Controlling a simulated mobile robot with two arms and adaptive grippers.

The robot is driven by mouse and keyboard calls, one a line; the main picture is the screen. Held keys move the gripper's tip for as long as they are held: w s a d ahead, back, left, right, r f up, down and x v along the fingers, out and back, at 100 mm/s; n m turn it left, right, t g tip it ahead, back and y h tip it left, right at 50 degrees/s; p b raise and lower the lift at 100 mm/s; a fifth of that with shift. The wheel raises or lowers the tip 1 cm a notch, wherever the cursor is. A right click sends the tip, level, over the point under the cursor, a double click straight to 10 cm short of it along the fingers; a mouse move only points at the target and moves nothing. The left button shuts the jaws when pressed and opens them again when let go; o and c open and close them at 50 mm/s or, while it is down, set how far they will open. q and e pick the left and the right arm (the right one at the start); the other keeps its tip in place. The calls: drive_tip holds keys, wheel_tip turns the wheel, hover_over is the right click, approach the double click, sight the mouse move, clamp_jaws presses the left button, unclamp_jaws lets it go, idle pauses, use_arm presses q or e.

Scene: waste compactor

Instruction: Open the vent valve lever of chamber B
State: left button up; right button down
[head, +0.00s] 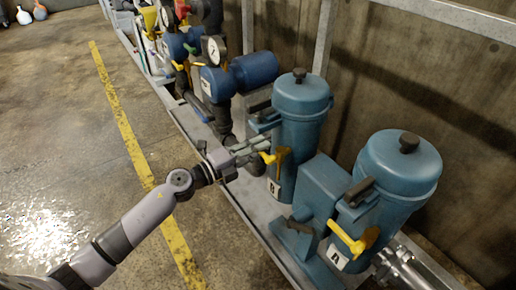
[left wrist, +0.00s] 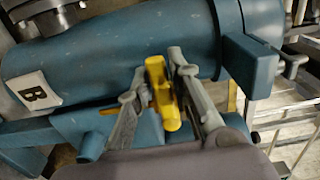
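Chamber B's blue canister (head: 301,110) has a white "B" label (head: 273,188), which also shows in the left wrist view (left wrist: 35,92). The yellow vent lever (head: 280,161) is on the canister's front side and shows close up in the left wrist view (left wrist: 163,100). My left gripper (head: 263,147) reaches it from the left. In the left wrist view its grey fingers (left wrist: 158,72) lie on both sides of the lever, close against it, and appear shut on it. My right gripper is not in view.
Chamber A's blue canister (head: 398,170) stands at the right with its own yellow lever (head: 352,238). Blue pumps and gauges (head: 213,48) stand further back. A concrete wall (head: 400,70) is behind.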

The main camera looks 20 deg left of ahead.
use_arm(q)
clamp_jaws()
idle(0.3)
idle(0.3)
